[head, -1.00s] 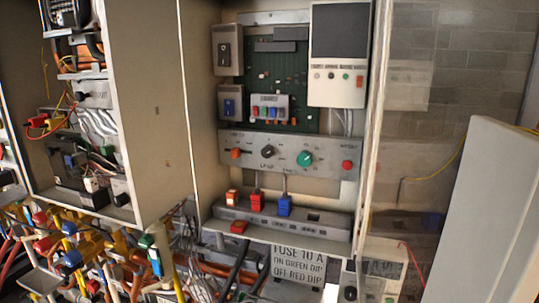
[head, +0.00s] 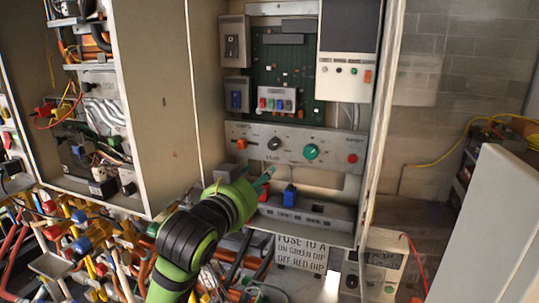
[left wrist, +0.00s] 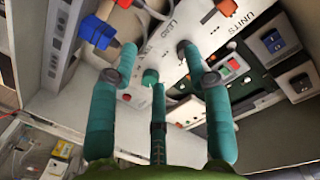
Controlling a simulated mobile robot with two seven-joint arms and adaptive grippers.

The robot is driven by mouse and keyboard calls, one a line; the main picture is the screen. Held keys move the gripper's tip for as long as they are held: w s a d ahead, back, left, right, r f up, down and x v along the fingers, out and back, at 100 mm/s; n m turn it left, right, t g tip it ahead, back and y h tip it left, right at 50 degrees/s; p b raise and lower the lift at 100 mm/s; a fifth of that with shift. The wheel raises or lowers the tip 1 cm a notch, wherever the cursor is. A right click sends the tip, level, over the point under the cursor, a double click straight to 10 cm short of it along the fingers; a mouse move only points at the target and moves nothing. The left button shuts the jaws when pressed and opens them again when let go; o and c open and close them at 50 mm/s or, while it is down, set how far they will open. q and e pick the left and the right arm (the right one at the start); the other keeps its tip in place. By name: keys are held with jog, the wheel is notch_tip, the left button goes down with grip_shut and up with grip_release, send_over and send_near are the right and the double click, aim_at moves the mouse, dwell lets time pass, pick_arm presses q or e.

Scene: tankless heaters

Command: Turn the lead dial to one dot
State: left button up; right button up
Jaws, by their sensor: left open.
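The lead dial (head: 274,144) is a small dark knob on the grey control panel (head: 337,151), between an orange slider (head: 241,143) and a green dial (head: 311,151). In the left wrist view a dark knob (left wrist: 183,47) shows beside the LEAD lettering, partly behind a finger. My left gripper (head: 266,178) is just below the panel in the head view, its teal fingers toward it. In the left wrist view the fingers of the left gripper (left wrist: 160,75) are spread and hold nothing. I cannot read the dial's dot setting. My right gripper is not in view.
Below the panel, a grey strip (head: 310,212) carries a blue plug (head: 290,196), close to my left gripper. A red button (head: 352,158) is at the panel's right. Cabinet walls (head: 375,130) flank the recess. Many colored pipes and valves (head: 85,235) crowd the lower left.

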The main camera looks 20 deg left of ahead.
pick_arm(q)
jog(key=t, duration=0.1)
send_near(273, 145)
jog(key=w, duration=0.1)
jog(key=w+p, duration=0.1)
jog(key=w, duration=0.2)
jog(key=w+p, duration=0.2)
jog(key=w, duration=0.1)
jog(key=shift+d+r, duration=0.15)
jog(key=shift+d, duration=0.1)
jog(key=shift+w+p, duration=0.3)
jog(key=shift+w, duration=0.35)
